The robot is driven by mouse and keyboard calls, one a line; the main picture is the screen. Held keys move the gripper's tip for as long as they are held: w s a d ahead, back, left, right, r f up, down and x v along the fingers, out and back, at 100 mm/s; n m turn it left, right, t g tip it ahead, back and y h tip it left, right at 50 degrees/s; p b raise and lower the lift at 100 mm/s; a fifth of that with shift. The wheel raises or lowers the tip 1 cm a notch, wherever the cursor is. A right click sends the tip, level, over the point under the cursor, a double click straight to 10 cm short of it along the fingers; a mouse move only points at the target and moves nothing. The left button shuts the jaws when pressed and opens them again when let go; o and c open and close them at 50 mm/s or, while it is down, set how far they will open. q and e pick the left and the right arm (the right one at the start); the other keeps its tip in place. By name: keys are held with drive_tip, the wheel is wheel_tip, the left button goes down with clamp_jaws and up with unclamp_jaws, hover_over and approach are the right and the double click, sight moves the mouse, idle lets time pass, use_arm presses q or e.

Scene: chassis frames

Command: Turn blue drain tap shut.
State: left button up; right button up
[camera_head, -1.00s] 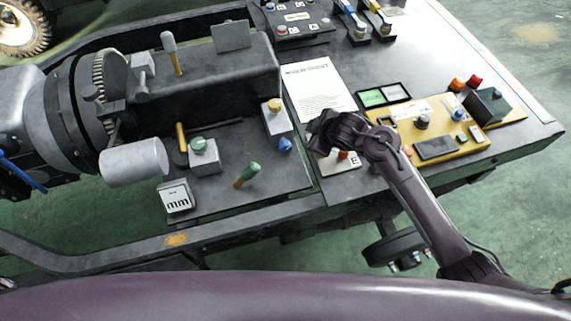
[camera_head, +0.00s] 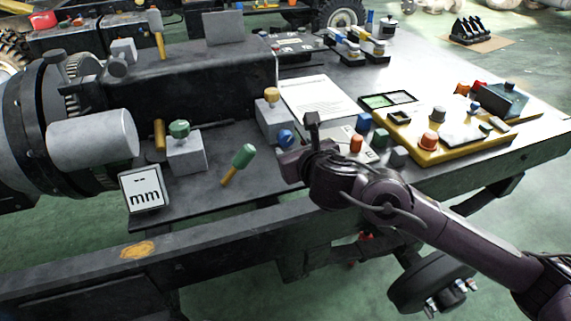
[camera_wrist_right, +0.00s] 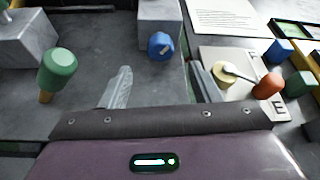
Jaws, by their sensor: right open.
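The blue tap (camera_head: 286,137) is a small round knob low on the front of a grey block with a tan-topped knob (camera_head: 271,95). It also shows in the right wrist view (camera_wrist_right: 160,46), ahead of the fingers and roughly centred between them. My right gripper (camera_head: 299,148) is just to the right of the tap in the head view. In the wrist view its two fingers (camera_wrist_right: 160,86) are spread, with nothing between them, and stand apart from the tap. My left gripper is not in view.
An orange-red lever (camera_head: 356,143) on a pale plate is close to the right. A yellow panel (camera_head: 440,150) lies farther right.

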sight(287, 140)
drive_tip(key=shift+w+f, duration=0.15)
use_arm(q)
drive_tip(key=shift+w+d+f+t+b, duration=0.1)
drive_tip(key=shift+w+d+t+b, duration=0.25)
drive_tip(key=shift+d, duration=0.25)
use_arm(e)
drive_tip(key=x, duration=0.7)
drive_tip(key=shift+w+a, duration=0.15)
drive_tip(key=shift+w, duration=0.05)
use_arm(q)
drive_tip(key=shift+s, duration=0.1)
use_arm(e)
drive_tip(key=c, duration=1)
